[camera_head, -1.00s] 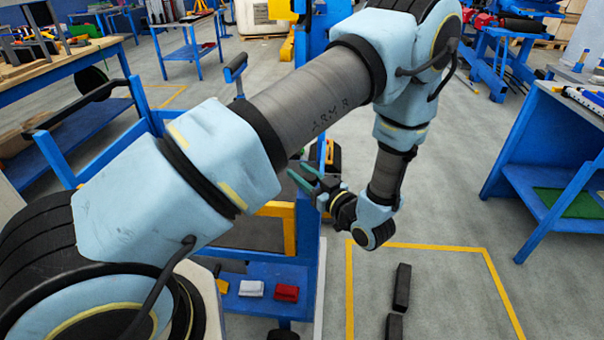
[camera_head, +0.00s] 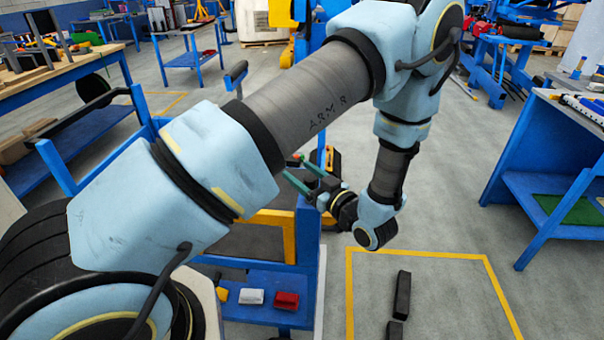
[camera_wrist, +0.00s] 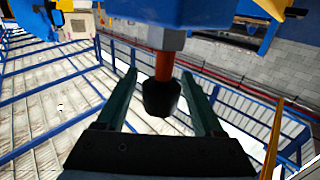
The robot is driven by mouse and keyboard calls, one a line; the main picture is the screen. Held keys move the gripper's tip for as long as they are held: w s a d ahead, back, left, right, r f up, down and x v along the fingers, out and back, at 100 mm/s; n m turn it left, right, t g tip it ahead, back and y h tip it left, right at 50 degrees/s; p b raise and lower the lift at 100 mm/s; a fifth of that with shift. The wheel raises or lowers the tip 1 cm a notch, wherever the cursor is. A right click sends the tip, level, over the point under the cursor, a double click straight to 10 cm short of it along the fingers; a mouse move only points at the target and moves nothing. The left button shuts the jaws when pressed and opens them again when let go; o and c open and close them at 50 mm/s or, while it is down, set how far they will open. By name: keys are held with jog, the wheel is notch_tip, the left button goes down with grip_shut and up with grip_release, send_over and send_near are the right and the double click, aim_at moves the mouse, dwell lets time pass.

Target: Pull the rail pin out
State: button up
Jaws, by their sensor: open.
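The rail pin (camera_wrist: 162,96) shows in the wrist view as an orange-red shaft with a dark knob. It sticks out of a grey hex collar (camera_wrist: 166,39) under a blue block (camera_wrist: 175,12). My gripper (camera_wrist: 157,75) is open, with one green finger on each side of the pin. Gaps show between both fingers and the knob, so it is not gripped. In the head view, my gripper (camera_head: 293,168) is beside the blue frame, its fingers pointing up and left. A small red spot shows by its fingertips; I cannot tell whether it is the pin.
A blue cart (camera_head: 262,273) with a white box (camera_head: 251,296) and a red box (camera_head: 287,300) on its shelf stands below my arm. Dark blocks (camera_head: 402,293) lie on the floor inside a yellow outline. A blue workbench (camera_head: 552,150) stands at the right.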

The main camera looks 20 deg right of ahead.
jog(key=b+v, duration=0.4)
jog(key=v, duration=0.6)
jog(key=shift+s, duration=0.4)
jog(key=shift+d, duration=0.15)
